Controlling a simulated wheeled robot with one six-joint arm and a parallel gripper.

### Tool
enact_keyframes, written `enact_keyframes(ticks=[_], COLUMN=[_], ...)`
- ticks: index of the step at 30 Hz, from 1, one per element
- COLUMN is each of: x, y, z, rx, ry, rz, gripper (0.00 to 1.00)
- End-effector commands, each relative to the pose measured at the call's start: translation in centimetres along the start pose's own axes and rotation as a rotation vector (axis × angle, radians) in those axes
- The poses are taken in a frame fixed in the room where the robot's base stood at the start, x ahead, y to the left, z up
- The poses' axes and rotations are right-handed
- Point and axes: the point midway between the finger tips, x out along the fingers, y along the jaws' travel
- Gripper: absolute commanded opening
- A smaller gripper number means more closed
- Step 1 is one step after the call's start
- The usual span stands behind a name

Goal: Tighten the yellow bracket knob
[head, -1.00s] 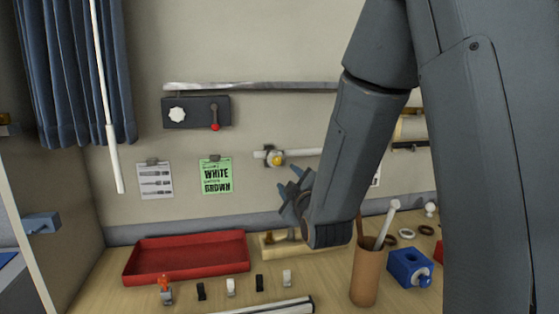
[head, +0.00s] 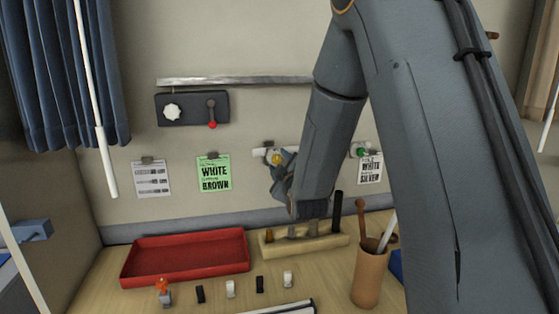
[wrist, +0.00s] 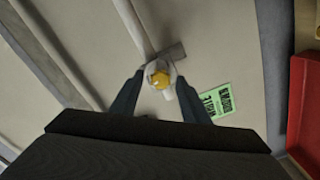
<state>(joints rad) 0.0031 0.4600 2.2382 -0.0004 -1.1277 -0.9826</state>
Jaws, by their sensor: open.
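The yellow bracket knob (head: 277,158) sits on a white bracket fixed to the wall, above the table. In the wrist view the yellow knob (wrist: 160,79) shows between the tips of my two fingers. My gripper (head: 275,168) is open and reaches up to the knob from the right and below. In the wrist view my gripper (wrist: 159,85) has a finger on each side of the knob. I cannot tell whether either finger touches it. The arm hides part of the bracket's rail to the right.
A green note (head: 214,174) and a white note (head: 151,179) hang left of the knob. A black panel (head: 190,108) with a white dial and red-tipped lever is above. Below are a red tray (head: 184,274), a wooden tool block (head: 330,243) and a brown cup (head: 368,281).

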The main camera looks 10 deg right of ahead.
Motion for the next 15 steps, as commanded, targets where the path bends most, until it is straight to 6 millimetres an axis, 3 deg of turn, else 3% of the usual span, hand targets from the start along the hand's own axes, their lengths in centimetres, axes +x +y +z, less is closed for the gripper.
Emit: enact_keyframes(ticks=[10, 15], x=[0.42, 0.41], y=[-0.16, -0.16], z=[-0.11, -0.14], rx=[0.000, 0.000], ry=[0.002, 0.002], rz=[-0.002, -0.002], gripper=[0.42, 0.13])
